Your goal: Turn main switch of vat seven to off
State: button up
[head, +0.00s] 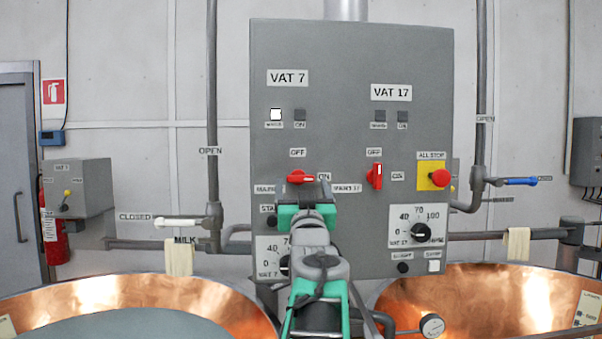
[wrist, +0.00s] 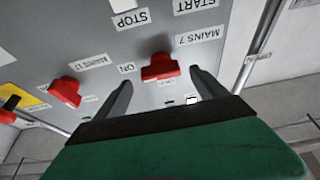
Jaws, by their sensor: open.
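The red main switch of vat seven (head: 300,177) is on the grey control panel, under the OFF label and left of the ON label. Its handle lies horizontal, towards ON. In the wrist view, which is upside down, this switch (wrist: 160,67) sits by the MAINS 7 label. My gripper (wrist: 162,76) is open, with one finger on each side of the switch and a gap to both. Whether the fingertips reach as deep as the handle is unclear. In the head view my gripper (head: 314,188) is just below the switch and covers part of the panel.
The vat 17 switch (head: 375,176) is to the right, handle vertical; it also shows in the wrist view (wrist: 65,92). Further right is the red stop button (head: 440,178) on yellow. A white vat 7 lamp (head: 276,114) is lit. Copper vats (head: 538,290) stand below on both sides.

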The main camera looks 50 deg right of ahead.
aim_at(301, 181)
jog(key=p+x, duration=0.1)
jog(key=x, duration=0.1)
jog(key=shift+w+d+r, duration=0.2)
jog(key=shift+w+r, duration=0.05)
jog(key=shift+w+d, duration=0.15)
jog(key=shift+f, duration=0.1)
jog(key=shift+c, duration=0.3)
jog(key=c, duration=1.3)
